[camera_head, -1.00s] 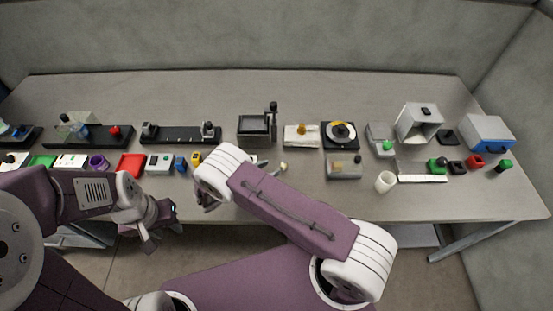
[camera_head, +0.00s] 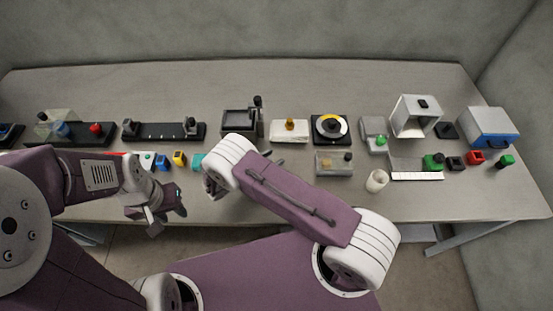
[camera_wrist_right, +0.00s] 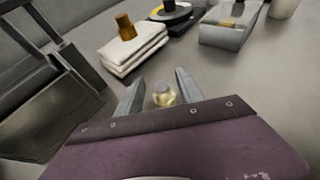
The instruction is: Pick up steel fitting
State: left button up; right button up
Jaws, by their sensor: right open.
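In the right wrist view a small round fitting (camera_wrist_right: 163,93) with a grey top and a yellowish, shiny body sits between the fingers of my right gripper (camera_wrist_right: 159,76). The fingers are open, one on each side of it, and I see no clear contact. Its lower part is hidden by the gripper body. In the head view the fitting and the right fingertips are mostly hidden behind my right arm. My left gripper (camera_head: 168,212) hangs at the table's front edge, away from the fitting; its jaw opening is unclear.
A white pad stack with a brass piece (camera_head: 289,128) lies behind the right gripper. A dark tray device (camera_head: 239,122) is to its left and a grey box (camera_head: 333,163) to its right. A white cup (camera_head: 377,181) stands near the front edge. The table's back strip is clear.

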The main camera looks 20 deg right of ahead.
jog(key=shift+d, duration=0.1)
jog(key=shift+s+a+r, duration=0.15)
jog(key=shift+s+a, duration=0.05)
jog(key=shift+a, duration=0.05)
jog(key=c, duration=0.5)
jog(key=shift+s+a+r, duration=0.2)
jog(key=shift+a, duration=0.1)
grip_shut()
jog(key=shift+s+a, duration=0.1)
jog(key=shift+a, duration=0.05)
jog(key=shift+w+d+f, duration=0.15)
jog(key=shift+w+d, duration=0.1)
jog(key=shift+d, duration=0.1)
jog(key=r, duration=0.5)
jog(key=shift+s+d+b, duration=0.25)
jog(key=shift+s+b, duration=0.1)
jog(key=shift+s, duration=0.05)
pick_arm(q)
jog(key=shift+s+a+f+b, duration=0.2)
jog(key=shift+f+b, duration=0.05)
jog(key=shift+f, duration=0.15)
jog(key=shift+s+a+f+b, duration=0.15)
jog(key=shift+f+b, duration=0.05)
jog(key=shift+f, duration=0.2)
pick_arm(e)
jog(key=s+d+r, duration=0.6)
jog(key=d, duration=0.2)
jog(key=shift+s+d, duration=0.2)
jog(key=shift+s, duration=0.15)
